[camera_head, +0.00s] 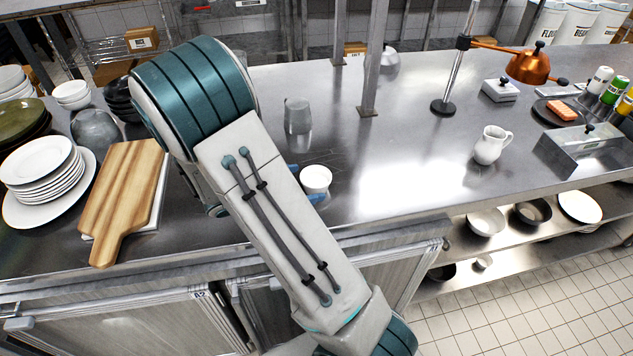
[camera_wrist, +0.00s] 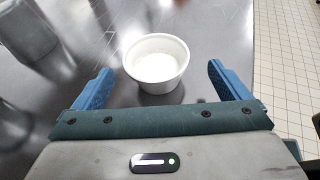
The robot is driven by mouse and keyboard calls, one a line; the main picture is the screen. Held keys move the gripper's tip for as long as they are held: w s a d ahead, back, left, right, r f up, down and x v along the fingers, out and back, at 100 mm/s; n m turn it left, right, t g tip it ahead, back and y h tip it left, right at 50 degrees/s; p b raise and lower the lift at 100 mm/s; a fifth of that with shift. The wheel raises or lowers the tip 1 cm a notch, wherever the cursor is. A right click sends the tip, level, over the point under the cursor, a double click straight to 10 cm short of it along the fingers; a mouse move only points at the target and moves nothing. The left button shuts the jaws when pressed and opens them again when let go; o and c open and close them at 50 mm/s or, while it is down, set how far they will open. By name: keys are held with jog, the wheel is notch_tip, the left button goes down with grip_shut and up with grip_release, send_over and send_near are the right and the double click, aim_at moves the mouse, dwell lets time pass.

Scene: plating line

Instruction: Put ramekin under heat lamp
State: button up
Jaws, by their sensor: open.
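A small white ramekin (camera_head: 316,180) stands upright on the steel counter, close to the front edge. In the wrist view the ramekin (camera_wrist: 156,64) sits just ahead of and between the blue fingers of my gripper (camera_wrist: 160,85). The fingers are spread wide and hold nothing. In the head view my arm hides most of the gripper; bits of blue finger show beside the ramekin. The copper heat lamp (camera_head: 528,66) hangs from a stand at the back right of the counter.
A white pitcher (camera_head: 491,145) and a steel pan (camera_head: 580,150) are on the right. A wooden board (camera_head: 128,190) and stacked plates (camera_head: 40,170) are on the left. The counter between ramekin and pitcher is clear.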

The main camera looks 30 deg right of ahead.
aim_at(316, 171)
jog(key=p+x, duration=0.1)
jog(key=x, duration=0.4)
jog(key=shift+w, duration=0.2)
jog(key=c, duration=1.2)
jog(key=shift+r, duration=0.3)
jog(key=shift+c, duration=0.2)
jog(key=shift+r, duration=1.1)
jog(key=shift+s+d+r+b, duration=0.1)
jog(key=shift+r+b, duration=0.05)
jog(key=shift+r, duration=0.3)
jog(key=shift+s+d+r+b, duration=0.1)
jog(key=shift+r+b, duration=0.05)
jog(key=shift+r, duration=0.25)
jog(key=s+d+r+b, duration=0.1)
jog(key=s+d+r, duration=0.5)
jog(key=s+d, duration=0.1)
jog(key=shift+s+d+r, duration=0.2)
jog(key=shift+s+r, duration=0.1)
jog(key=shift+s, duration=0.3)
